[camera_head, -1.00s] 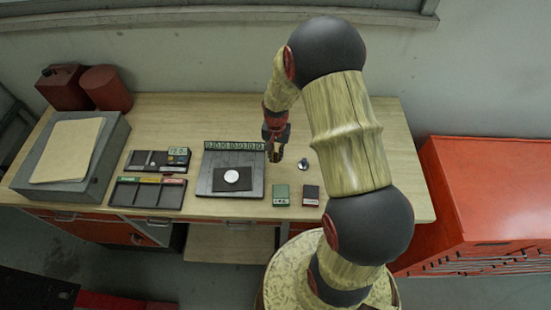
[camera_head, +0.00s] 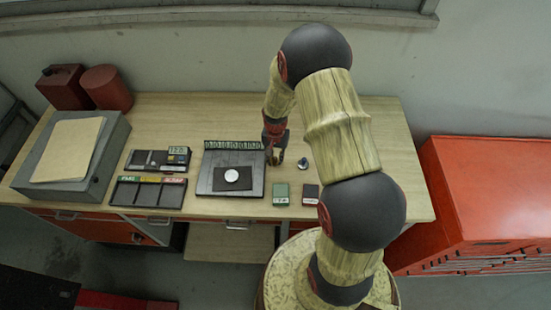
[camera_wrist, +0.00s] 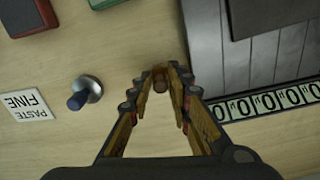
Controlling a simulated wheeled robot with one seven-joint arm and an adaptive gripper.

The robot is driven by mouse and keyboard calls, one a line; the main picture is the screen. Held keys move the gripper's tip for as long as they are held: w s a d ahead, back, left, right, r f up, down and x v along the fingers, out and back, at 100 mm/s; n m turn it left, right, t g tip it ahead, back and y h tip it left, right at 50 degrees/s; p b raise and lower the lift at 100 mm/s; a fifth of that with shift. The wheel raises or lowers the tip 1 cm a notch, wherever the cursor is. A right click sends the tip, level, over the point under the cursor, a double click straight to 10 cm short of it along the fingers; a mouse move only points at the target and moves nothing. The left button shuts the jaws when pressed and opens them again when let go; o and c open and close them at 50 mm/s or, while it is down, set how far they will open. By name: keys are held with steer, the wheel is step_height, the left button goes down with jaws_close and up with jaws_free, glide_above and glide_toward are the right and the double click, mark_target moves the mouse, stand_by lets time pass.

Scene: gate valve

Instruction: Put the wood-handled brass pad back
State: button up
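My gripper (camera_wrist: 162,76) reaches down over the right part of the workbench, just right of the dark plate (camera_head: 256,187). Its fingers converge on a small brown wooden piece (camera_wrist: 160,84), which looks like the handle of the wood-handled brass pad. The fingers appear shut on it. The brass part is hidden, and I cannot tell whether the pad touches the bench. A second pad, a silver disc with a blue-grey handle (camera_wrist: 82,97), stands apart on the bench; it also shows in the head view (camera_head: 303,163).
Green (camera_head: 281,194) and dark red (camera_head: 310,194) boxes lie near the bench's front. A "PASTE FINE" card (camera_wrist: 28,104) lies by the silver pad. A numbered strip (camera_head: 233,145) edges the plate. Compartment trays (camera_head: 148,193) are left. A red cabinet (camera_head: 490,190) stands right.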

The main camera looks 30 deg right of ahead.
steer(key=shift+o, duration=0.7)
steer(key=shift+r, duration=0.35)
step_height(320, 180, up, 11)
step_height(320, 180, up, 11)
steer(key=n+t, duration=0.1)
steer(key=n, duration=0.1)
glide_above(276, 158)
steer(key=s+a, duration=0.1)
steer(key=a, duration=0.3)
steer(key=s+a+r+n+t, duration=0.2)
steer(key=s+a+r, duration=0.3)
steer(key=s+r, duration=0.3)
steer(key=s+a+r+n+t, duration=0.2)
steer(key=s+a+r+n, duration=0.3)
steer(key=s+r, duration=0.4)
steer(key=shift+s+a+r+t, duration=0.2)
steer(key=shift+s+t, duration=0.1)
steer(key=shift+s, duration=0.65)
